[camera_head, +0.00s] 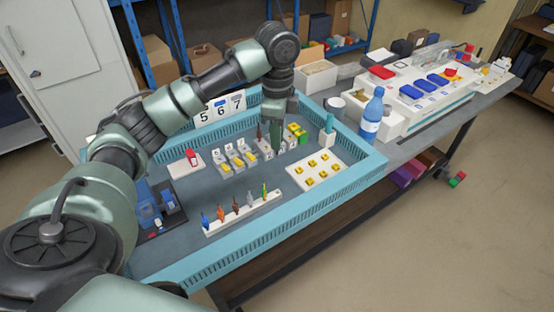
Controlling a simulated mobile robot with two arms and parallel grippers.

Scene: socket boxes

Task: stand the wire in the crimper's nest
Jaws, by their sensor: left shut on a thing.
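My left gripper (277,140) points down over the numbered boxes near the middle of the blue-rimmed workbench tray. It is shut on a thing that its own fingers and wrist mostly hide. A slim dark red piece (259,132) shows just left of the fingers; I cannot tell whether it is the held thing. Several slim coloured pieces, wire-like, stand in a white rack (242,213) at the tray's front. I cannot tell for sure which device is the crimper; a blue and dark device (150,212) sits at the tray's left. My right gripper is not in view.
Small numbered boxes (234,160) stand left of the gripper. A white plate with yellow pieces (318,170) lies to the right, near a white and teal device (327,135). The tray rim (330,190) is raised. A blue bottle (373,115) stands beyond its right end.

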